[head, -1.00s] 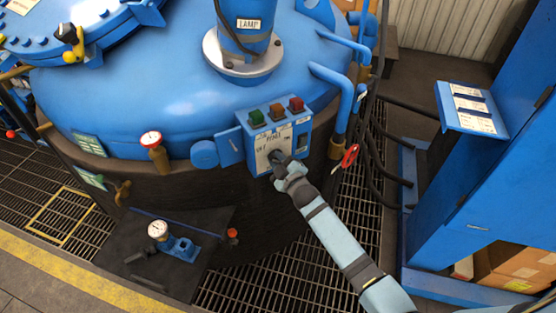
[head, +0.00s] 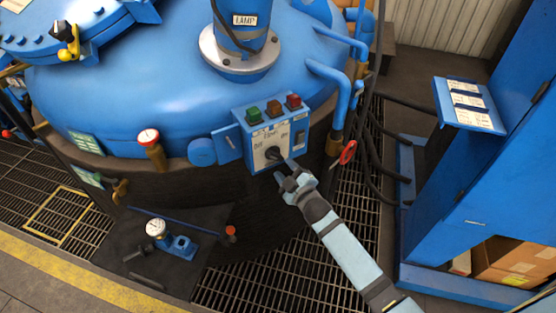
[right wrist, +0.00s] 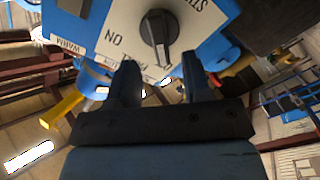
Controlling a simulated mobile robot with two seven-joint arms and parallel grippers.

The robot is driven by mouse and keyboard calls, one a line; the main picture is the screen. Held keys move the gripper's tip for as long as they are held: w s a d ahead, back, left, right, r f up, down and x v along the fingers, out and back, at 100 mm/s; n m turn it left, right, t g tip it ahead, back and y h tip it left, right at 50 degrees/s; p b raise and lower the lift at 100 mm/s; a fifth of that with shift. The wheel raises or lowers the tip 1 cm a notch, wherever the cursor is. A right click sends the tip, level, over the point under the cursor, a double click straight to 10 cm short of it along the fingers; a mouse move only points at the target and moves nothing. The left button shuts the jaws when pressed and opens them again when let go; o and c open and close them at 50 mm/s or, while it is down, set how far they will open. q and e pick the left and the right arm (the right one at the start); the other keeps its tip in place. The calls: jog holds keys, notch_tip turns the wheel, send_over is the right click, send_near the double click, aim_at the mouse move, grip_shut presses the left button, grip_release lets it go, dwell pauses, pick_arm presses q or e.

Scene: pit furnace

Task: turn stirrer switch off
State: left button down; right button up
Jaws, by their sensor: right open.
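The stirrer switch is a black rotary knob (head: 273,154) on a white label plate, on the front of a blue control box (head: 285,125). The plate carries OFF at the left and ON at the right in the head view. In the right wrist view the knob (right wrist: 158,36) shows upside down, its grip bar standing nearly upright; I cannot tell for sure which label it points to. My right gripper (head: 284,176) is open and empty, just below and in front of the knob, apart from it. Its two fingers (right wrist: 160,80) show in the wrist view. My left gripper is not in view.
Green, brown and red buttons or lamps (head: 294,101) line the box top. A blue cabinet (head: 490,200) stands right.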

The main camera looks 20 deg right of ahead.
jog(key=v, duration=0.7)
jog(key=shift+s, duration=0.3)
jog(key=s+a+m+g+p, duration=0.2)
jog(key=s+m+g+p, duration=0.4)
jog(key=s, duration=1.5)
jog(key=r+m+p, duration=0.1)
jog(key=m+p, duration=0.1)
jog(key=p, duration=0.1)
jog(key=shift+s+m+g+h, duration=0.2)
jog(key=shift+m+g+h, duration=0.1)
